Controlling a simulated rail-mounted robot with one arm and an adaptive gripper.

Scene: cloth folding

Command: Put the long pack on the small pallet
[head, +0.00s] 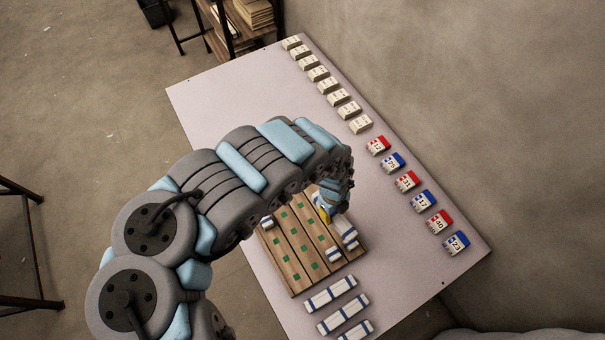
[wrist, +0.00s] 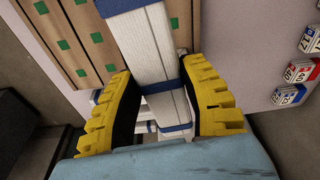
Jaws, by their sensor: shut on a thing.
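A long white pack with blue bands (wrist: 155,75) sits between the yellow fingers of my gripper (wrist: 160,105) in the wrist view. My gripper is shut on it. In the head view the held pack (head: 345,233) shows beside my gripper (head: 325,208), at the right part of the small wooden pallet (head: 294,270). The pallet has green square marks on its slats. I cannot tell whether the held pack touches the pallet. A white and blue pack end (head: 267,222) shows at the pallet's left edge, and another (head: 334,255) lies near its front right. My arm hides part of the pallet.
Several long white and blue packs (head: 343,314) lie on the table (head: 215,95) in front of the pallet. A row of cream blocks (head: 331,84) and red and blue numbered blocks (head: 407,181) lines the right edge. The table's far left is clear.

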